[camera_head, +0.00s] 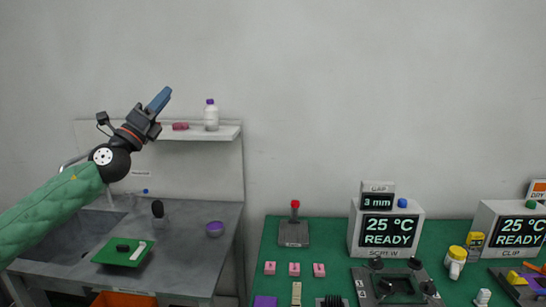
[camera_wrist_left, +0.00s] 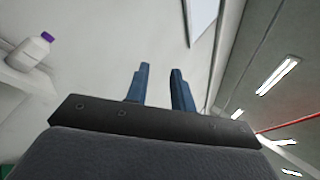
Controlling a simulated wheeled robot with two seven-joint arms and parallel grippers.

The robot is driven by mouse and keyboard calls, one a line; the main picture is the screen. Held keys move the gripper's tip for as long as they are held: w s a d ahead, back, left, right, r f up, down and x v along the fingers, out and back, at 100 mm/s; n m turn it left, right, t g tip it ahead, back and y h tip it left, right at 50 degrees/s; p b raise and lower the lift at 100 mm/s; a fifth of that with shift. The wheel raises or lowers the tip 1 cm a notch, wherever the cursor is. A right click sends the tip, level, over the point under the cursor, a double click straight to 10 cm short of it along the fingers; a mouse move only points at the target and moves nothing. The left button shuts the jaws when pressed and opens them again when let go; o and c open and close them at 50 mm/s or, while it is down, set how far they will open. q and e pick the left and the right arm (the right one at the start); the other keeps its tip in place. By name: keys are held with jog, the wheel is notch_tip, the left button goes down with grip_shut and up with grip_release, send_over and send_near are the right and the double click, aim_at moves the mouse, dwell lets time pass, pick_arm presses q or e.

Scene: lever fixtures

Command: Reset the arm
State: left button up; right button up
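My left arm comes in from the left in the head view, with a green sleeve and a black wrist. My left gripper (camera_head: 159,101) is raised in the air at the height of the wall shelf and points up and to the right. In the left wrist view its two blue fingers (camera_wrist_left: 160,85) stand apart with nothing between them. It touches no object that I can see. A lever fixture with a red knob (camera_head: 294,204) stands upright on the green table, well to the right of and below my left gripper. My right gripper is in neither view.
A shelf (camera_head: 200,133) holds a white bottle with a purple cap (camera_head: 211,117) and a pink item, close to my left gripper. Below is a grey sink counter (camera_head: 185,250) with a green board and a purple bowl. The green table (camera_head: 335,262) holds several fixtures and displays.

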pick_arm(q)
jog(key=a+f+n+y, duration=0.2)
jog(key=f+n+y, duration=0.4)
jog(key=n+y, duration=0.5)
jog(key=a+f+n+y, duration=0.2)
jog(key=f+n+y, duration=0.5)
jog(key=n, duration=0.7)
jog(key=s+d+f+n+g, duration=0.2)
jog(key=s+f+g, duration=0.25)
jog(key=f, duration=0.65)
jog(key=s+d+f+n+g, duration=0.25)
jog(key=s+f+g, duration=0.2)
jog(key=f, duration=0.75)
jog(key=s+d+f+g+h, duration=0.2)
jog(key=s+d+f, duration=0.2)
jog(key=s+f, duration=0.45)
jog(key=s+d+f+g+h, duration=0.2)
jog(key=s+d+f+g, duration=0.1)
jog(key=s+f, duration=0.55)
jog(key=s+d+f+n+g, duration=0.1)
jog(key=s+d+f+g, duration=0.1)
jog(key=s+f, duration=0.7)
jog(key=s+d+f+n+g+h, duration=0.1)
jog(key=s+d+f+n+g, duration=0.1)
jog(key=s+f, duration=0.6)
jog(key=s+g, duration=0.1)
jog(key=s, duration=0.4)
jog(key=shift+s+d+f, duration=0.15)
jog(key=shift+d+f, duration=0.05)
jog(key=shift+f, duration=0.2)
